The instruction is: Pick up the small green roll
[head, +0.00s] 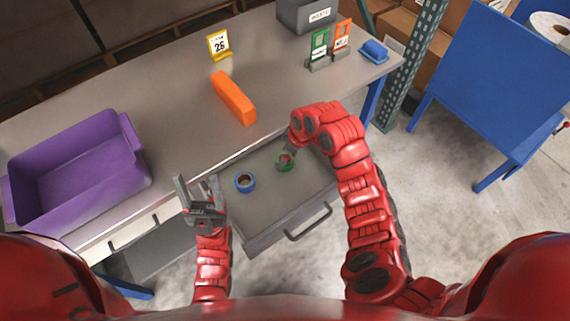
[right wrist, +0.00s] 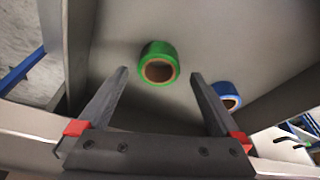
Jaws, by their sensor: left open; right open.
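The small green roll (head: 281,165) lies in the open drawer under the table. In the right wrist view the green roll (right wrist: 158,64) lies ahead of my right gripper (right wrist: 155,85), roughly between its fingertips and apart from them. My right gripper is open and empty; in the head view its arm reaches over the drawer, and the fingers are mostly hidden. My left gripper (head: 190,193) is open and empty, beside the drawer's left side.
A blue roll (head: 245,182) lies in the drawer (head: 264,213) left of the green one and also shows in the right wrist view (right wrist: 227,95). On the table (head: 175,95) are a purple bin (head: 75,180), an orange block (head: 233,98), sign holders and a grey bin (head: 305,17).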

